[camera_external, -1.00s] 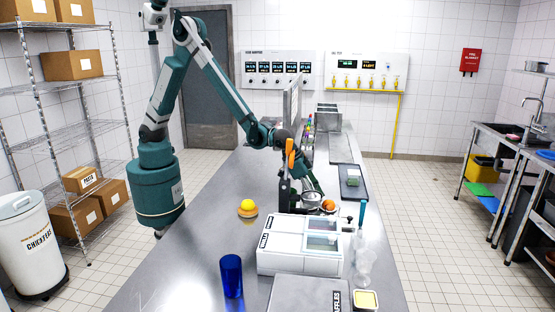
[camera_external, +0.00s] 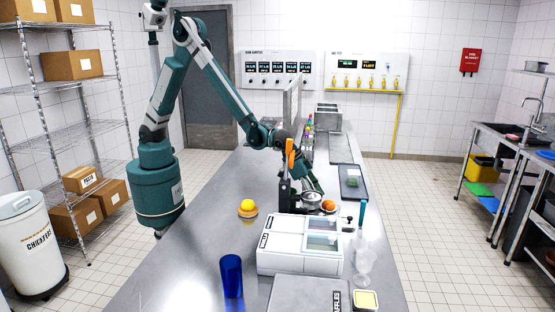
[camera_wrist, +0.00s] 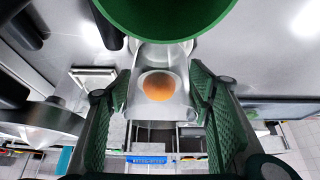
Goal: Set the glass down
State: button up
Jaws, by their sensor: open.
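A blue glass (camera_external: 231,276) stands upright on the steel counter at the front left, well apart from my gripper. Clear stemmed glassware (camera_external: 364,262) stands at the counter's right side, beside the white machine. My gripper (camera_external: 312,192) is low over the middle of the counter, near a silver bowl (camera_external: 311,201) and an orange ball-like thing (camera_external: 328,205). In the wrist view my gripper (camera_wrist: 162,100) has its two green-padded fingers apart. I see no glass held.
A white two-part machine (camera_external: 300,262) and a grey box (camera_external: 308,294) fill the counter's front right. A yellow ball (camera_external: 248,205) on a small stand is left of my gripper. A dark scale-like tray (camera_external: 352,183) lies right.

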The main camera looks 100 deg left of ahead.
jog(key=shift+r, duration=0.2)
jog(key=shift+p+v, duration=0.35)
jog(key=shift+v, duration=5.55)
jog(key=shift+a+r, duration=0.1)
jog(key=s+a+r, duration=0.7)
jog(key=s, duration=0.3)
jog(key=s+a+r, duration=0.7)
jog(key=s, duration=0.2)
jog(key=s+a, duration=0.3)
jog(key=s, duration=0.8)
jog(key=s+a+t, duration=0.1)
jog(key=s+a, duration=0.3)
jog(key=s, duration=0.8)
jog(key=shift+a, duration=0.35)
